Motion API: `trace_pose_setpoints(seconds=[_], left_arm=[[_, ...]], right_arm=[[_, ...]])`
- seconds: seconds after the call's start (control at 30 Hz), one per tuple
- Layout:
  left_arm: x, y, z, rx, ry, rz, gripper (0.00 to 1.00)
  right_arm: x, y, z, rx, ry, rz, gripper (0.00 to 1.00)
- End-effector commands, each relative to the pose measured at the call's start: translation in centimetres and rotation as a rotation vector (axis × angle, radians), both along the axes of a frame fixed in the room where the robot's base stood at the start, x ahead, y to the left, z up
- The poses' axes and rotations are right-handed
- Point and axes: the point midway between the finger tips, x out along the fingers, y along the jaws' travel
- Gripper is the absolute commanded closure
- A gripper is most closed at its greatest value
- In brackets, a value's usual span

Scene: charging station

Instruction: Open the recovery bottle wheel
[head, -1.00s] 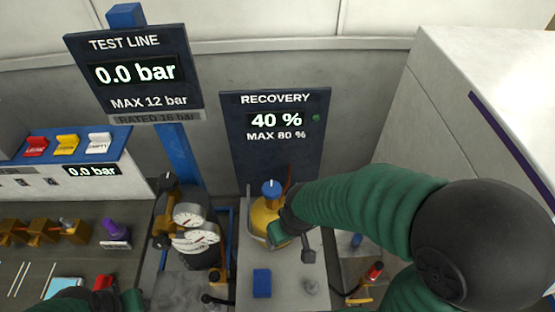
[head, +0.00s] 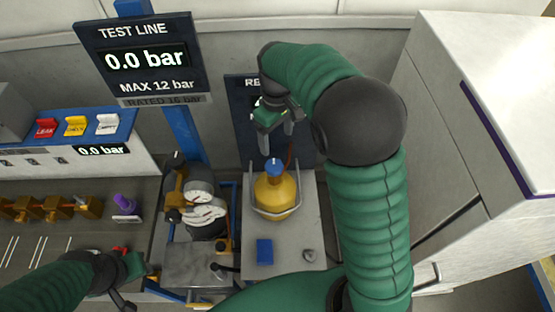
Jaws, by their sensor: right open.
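The recovery bottle (head: 276,195) is yellow and stands upright in a metal cradle on a grey platform. Its blue wheel (head: 273,165) sits on top. My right gripper (head: 276,152) points down above the wheel, with its two fingers apart. The fingertips are close to the wheel; I cannot tell whether they touch it. The recovery panel (head: 252,135) behind is mostly covered by my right arm. My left gripper (head: 140,284) is low at the left, and its fingers are not clear enough to judge.
A gauge set (head: 203,205) stands left of the bottle. A blue block (head: 264,251) and a small grey knob (head: 309,255) lie on the platform (head: 290,240) in front of it. The test line panel (head: 140,62) reads 0.0 bar. A white cabinet (head: 490,120) closes off the right side.

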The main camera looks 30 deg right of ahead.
Motion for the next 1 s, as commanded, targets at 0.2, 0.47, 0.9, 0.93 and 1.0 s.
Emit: trace_pose_setpoints(seconds=[0.2,0.47,0.9,0.93,1.0], left_arm=[[0.0,0.0,1.6,0.000,0.000,0.001,0.64],[0.0,0.0,2.8,0.000,0.000,0.001,0.64],[0.0,0.0,2.9,0.000,0.000,0.001,0.64],[0.0,0.0,2.9,0.000,0.000,0.001,0.64],[0.0,0.0,2.9,0.000,0.000,0.001,0.64]], right_arm=[[-0.1,0.0,-5.7,0.000,0.009,0.001,0.25],[-0.1,-0.5,-11.2,0.003,0.003,-0.001,0.25],[0.0,0.0,-12.4,0.000,-0.001,0.000,0.33],[0.0,0.0,-12.3,0.000,-0.001,0.000,0.37],[0.0,0.0,-12.3,0.000,-0.001,0.000,0.46]])
